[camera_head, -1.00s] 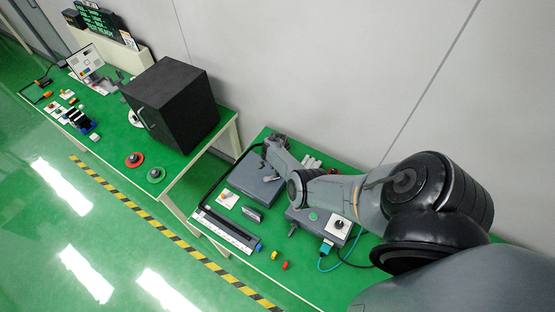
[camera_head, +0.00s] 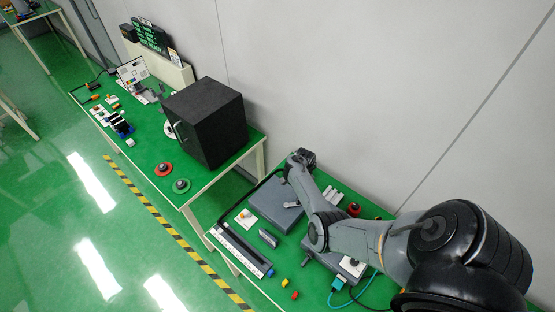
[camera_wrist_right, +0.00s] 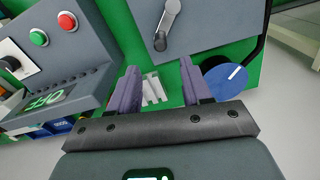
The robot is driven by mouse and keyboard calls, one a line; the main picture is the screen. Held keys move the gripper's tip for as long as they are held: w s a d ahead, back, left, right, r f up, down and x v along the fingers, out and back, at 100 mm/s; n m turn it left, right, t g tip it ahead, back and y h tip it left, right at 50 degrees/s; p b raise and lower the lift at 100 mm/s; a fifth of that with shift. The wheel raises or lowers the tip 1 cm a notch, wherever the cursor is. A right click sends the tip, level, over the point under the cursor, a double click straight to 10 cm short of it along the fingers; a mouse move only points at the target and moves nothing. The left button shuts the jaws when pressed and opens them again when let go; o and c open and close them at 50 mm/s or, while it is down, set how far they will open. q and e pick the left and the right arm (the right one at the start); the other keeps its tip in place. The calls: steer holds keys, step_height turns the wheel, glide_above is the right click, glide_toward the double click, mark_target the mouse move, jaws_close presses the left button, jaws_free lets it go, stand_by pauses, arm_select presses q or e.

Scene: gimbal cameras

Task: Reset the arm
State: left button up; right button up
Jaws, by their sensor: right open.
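My right arm comes in from the lower right in the head view. Its gripper (camera_head: 302,158) is at the back of the near green table, by the far edge of a grey box (camera_head: 272,207). In the right wrist view the two purple-grey fingers of my right gripper (camera_wrist_right: 159,90) stand apart, with nothing held between them. Behind the gap lie pale strips (camera_wrist_right: 153,90) on the green surface. A grey panel with a lever handle (camera_wrist_right: 167,22) is just beyond the fingers. My left gripper is in neither view.
A grey control box with a red button (camera_wrist_right: 67,20) and a green button (camera_wrist_right: 38,37) is left of the fingers. A blue dial (camera_wrist_right: 226,77) is to the right. A black cabinet (camera_head: 207,122) stands on the neighbouring table. The grey wall (camera_head: 350,80) rises behind.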

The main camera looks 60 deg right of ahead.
steer(key=shift+s+d+r, duration=0.1)
steer(key=shift+d+r, duration=0.1)
steer(key=shift+d, duration=0.05)
steer(key=w+a+r+n+t+h, duration=0.2)
steer(key=a+r+n+h, duration=0.2)
steer(key=a+r+n, duration=0.45)
steer(key=s+a+r+n+y, duration=0.1)
steer(key=s+a+r+n, duration=0.2)
steer(key=a, duration=0.7)
steer(key=s+a+r+n+t+y, duration=0.1)
steer(key=s+a+r+n, duration=0.3)
steer(key=a+n, duration=0.3)
steer(key=s+a+r+n+y, duration=0.2)
steer(key=s+a+r+n, duration=0.2)
steer(key=a, duration=0.9)
steer(key=shift+r+n+t, duration=0.3)
steer(key=shift+n, duration=0.45)
